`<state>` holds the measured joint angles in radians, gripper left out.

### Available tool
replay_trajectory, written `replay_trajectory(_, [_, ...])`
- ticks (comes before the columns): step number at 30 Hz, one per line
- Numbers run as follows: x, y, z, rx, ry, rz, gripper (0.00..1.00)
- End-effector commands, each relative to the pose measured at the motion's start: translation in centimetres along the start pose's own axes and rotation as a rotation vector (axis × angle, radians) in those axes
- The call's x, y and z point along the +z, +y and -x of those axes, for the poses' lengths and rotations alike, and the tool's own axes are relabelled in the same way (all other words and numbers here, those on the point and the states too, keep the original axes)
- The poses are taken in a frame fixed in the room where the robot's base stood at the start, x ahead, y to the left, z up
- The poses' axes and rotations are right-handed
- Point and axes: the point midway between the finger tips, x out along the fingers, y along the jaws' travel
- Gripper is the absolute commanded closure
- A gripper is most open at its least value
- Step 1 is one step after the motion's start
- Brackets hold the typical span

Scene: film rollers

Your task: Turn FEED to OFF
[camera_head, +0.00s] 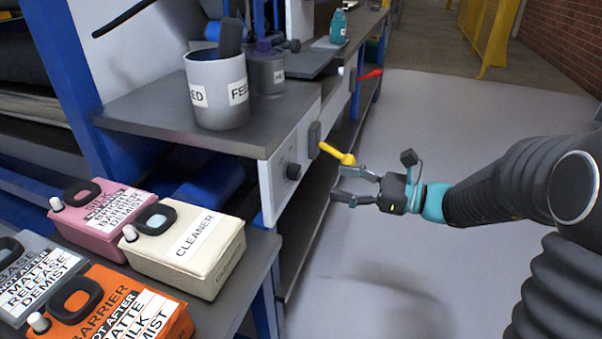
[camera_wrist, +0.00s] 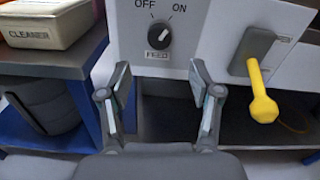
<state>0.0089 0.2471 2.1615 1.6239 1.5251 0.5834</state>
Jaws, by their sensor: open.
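The FEED knob (camera_wrist: 159,34) is a round black dial on a pale panel (camera_wrist: 213,22), with a FEED label below it. OFF is printed above it to the left and ON above it to the right. Its pointer is too small to read surely. In the head view the knob (camera_head: 293,171) is on the bench's front panel. My gripper (camera_head: 338,183) is open and empty, to the right of the knob and apart from it. In the wrist view my gripper's fingers (camera_wrist: 159,72) are spread below the knob, one to each side.
A yellow-handled lever (camera_wrist: 262,95) sits right of the knob; in the head view the lever (camera_head: 337,153) is close above my gripper. A red handle (camera_head: 370,75) is farther back. A grey FEED pot (camera_head: 218,88) and a CLEANER box (camera_head: 185,245) stand left. Floor at right is clear.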

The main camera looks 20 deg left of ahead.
Motion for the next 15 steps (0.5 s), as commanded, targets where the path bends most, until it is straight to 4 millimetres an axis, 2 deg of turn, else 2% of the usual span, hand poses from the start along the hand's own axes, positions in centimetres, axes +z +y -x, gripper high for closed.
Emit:
replay_trajectory(1, [0.0,0.1,-1.1,0.006,-0.001,0.0,0.36])
replay_trajectory(9, [0.1,0.1,-6.0,0.004,0.001,0.001,0.36])
replay_trajectory(15, [0.0,0.1,-8.5,0.003,0.001,0.0,0.36])
